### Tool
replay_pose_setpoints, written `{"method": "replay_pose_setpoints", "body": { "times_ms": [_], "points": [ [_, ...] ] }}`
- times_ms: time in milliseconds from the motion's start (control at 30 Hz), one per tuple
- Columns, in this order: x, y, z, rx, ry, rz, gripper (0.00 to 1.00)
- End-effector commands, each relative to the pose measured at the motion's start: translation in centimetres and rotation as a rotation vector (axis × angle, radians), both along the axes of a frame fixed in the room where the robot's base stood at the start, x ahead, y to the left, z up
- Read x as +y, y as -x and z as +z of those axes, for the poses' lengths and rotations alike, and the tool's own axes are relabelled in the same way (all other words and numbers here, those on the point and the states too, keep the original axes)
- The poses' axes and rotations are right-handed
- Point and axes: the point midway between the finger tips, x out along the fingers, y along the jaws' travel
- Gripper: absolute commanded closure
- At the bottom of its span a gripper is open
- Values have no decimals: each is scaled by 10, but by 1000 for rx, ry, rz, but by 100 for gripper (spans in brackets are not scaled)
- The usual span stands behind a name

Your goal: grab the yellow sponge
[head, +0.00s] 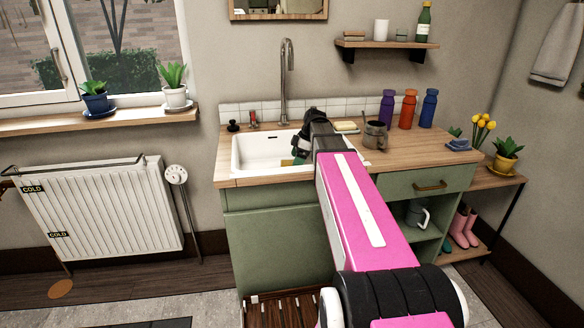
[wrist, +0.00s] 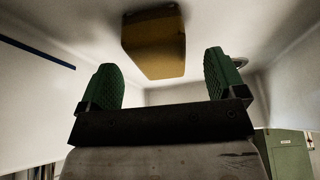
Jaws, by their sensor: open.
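The yellow sponge (wrist: 153,48) lies on the white sink floor in the wrist view, a block with a dark brown side and a dull yellow face. My gripper (wrist: 161,72) is open, with its two green ribbed fingers apart on either side of the sponge's line. The sponge appears just beyond the fingertips and between them; no touch shows. In the head view my gripper (head: 299,153) reaches down into the sink (head: 255,150), and my arm hides part of the basin. A small yellowish patch shows beside the green finger there, too small to tell clearly.
The sink walls stand close around my gripper. The faucet (head: 287,80) rises behind it. To the right on the counter are a soap dish (head: 346,128), a metal watering can (head: 375,135) and purple, orange and blue bottles (head: 408,110). A drain (wrist: 239,62) shows right of the sponge.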

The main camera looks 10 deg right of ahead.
Motion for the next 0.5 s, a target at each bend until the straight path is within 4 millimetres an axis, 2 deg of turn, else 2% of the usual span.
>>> {"method": "replay_pose_setpoints", "body": {
  "times_ms": [200,467,500],
  "points": [
    [10,-2,-26,1,0,-1,11],
    [11,-2,-28,-1,0,0,11],
    [11,-2,-28,-1,0,0,24]
  ]
}}
